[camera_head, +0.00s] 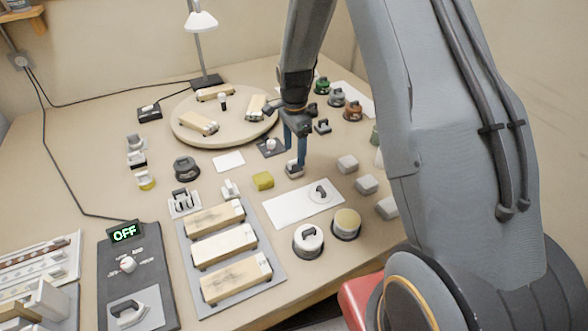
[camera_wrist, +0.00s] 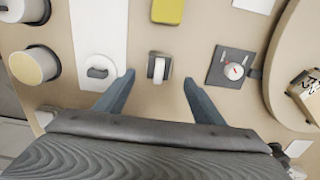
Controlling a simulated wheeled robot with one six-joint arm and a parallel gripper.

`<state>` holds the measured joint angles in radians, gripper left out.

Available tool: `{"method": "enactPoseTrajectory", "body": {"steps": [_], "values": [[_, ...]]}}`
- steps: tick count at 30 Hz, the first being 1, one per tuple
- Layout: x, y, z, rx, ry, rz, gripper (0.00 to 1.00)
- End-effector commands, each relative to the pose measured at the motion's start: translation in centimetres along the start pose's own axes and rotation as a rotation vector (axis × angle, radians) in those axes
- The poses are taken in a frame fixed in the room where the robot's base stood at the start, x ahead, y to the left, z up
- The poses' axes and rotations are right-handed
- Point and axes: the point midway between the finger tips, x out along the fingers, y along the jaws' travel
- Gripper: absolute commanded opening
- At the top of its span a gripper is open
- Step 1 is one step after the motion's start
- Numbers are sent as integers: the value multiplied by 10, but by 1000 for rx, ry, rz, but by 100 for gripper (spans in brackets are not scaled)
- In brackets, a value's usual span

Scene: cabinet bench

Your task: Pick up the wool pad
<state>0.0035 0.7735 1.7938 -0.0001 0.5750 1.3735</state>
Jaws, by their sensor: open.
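My gripper (camera_head: 295,156) is open and points down over the bench. In the wrist view its two blue fingers (camera_wrist: 159,80) are spread apart with nothing held between them. A small pad (camera_wrist: 158,68) with a pale top grip and a darker base lies between and just beyond the fingertips. It is most likely the wool pad, though its material cannot be told. In the head view this pad (camera_head: 294,171) sits on the bench directly below the fingers, partly hidden by them. I cannot tell how much height separates them.
A yellow block (camera_head: 263,181) lies left of the pad. A white sheet (camera_head: 290,208) with a handled disc (camera_head: 320,192) is in front. A dark square plate (camera_head: 270,147) lies behind, near the round wooden board (camera_head: 190,133). Grey blocks (camera_head: 367,184) stand to the right.

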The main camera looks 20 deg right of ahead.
Motion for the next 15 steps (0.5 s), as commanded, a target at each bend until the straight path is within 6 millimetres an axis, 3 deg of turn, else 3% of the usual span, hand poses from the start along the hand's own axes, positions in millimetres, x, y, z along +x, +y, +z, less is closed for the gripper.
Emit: {"method": "enactPoseTrajectory", "body": {"steps": [15], "values": [[54, 3, 3, -2, 0, 1, 62]]}}
